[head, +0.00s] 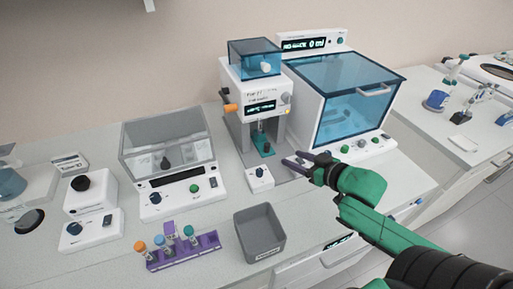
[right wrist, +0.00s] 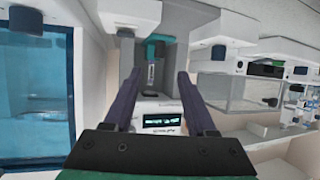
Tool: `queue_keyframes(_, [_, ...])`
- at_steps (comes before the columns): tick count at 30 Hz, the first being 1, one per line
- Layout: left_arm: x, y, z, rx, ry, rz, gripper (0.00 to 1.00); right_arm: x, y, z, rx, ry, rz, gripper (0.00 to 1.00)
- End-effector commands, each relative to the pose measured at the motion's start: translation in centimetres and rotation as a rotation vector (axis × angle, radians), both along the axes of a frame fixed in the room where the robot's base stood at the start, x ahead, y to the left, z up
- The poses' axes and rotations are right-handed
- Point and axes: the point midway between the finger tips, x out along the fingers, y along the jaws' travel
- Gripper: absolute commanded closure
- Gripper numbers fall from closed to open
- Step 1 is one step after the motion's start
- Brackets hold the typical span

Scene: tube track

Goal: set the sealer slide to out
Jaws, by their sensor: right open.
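The sealer (head: 254,98) is a white and grey machine with a blue-tinted top cover, an orange knob on its left side and a small display. Its teal slide (head: 262,143) sits low in the grey bay under the display. The slide also shows in the right wrist view (right wrist: 154,47), between and beyond the fingers. My right gripper (head: 294,160) is open and empty, just right of the slide and apart from it. Its two dark purple fingers also show in the right wrist view (right wrist: 158,78). My left gripper is not in view.
A small white button box (head: 260,179) stands in front of the sealer. A blue-windowed cabinet (head: 350,97) is close on the right. A grey bin (head: 259,232) and a purple tube rack (head: 183,251) stand at the front. A clear-lidded device (head: 169,150) stands left.

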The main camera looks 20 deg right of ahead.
Motion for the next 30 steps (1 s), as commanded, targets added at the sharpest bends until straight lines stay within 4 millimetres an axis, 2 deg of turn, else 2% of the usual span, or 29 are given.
queue_keyframes(4, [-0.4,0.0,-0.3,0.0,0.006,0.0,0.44,0.8,0.1,-0.3,0.003,-0.005,0.001,0.43])
queue_keyframes(9, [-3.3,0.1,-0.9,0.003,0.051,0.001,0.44,3.3,0.6,-1.3,0.001,-0.007,0.0,0.43])
queue_keyframes(12, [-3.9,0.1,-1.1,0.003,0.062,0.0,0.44,5.0,0.9,-1.9,0.001,-0.008,0.0,0.43])
queue_keyframes(16, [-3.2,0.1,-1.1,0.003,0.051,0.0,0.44,7.2,1.3,-2.9,0.001,-0.006,-0.002,0.43])
queue_keyframes(21, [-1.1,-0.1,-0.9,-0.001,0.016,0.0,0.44,10.1,2.0,-4.2,0.001,-0.004,-0.002,0.43])
queue_keyframes(25, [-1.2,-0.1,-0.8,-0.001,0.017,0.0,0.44,12.0,2.3,-5.1,0.001,-0.003,-0.002,0.43])
queue_keyframes(30, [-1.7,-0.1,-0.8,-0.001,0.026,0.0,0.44,13.1,2.7,-5.7,-0.001,-0.001,0.002,0.43])
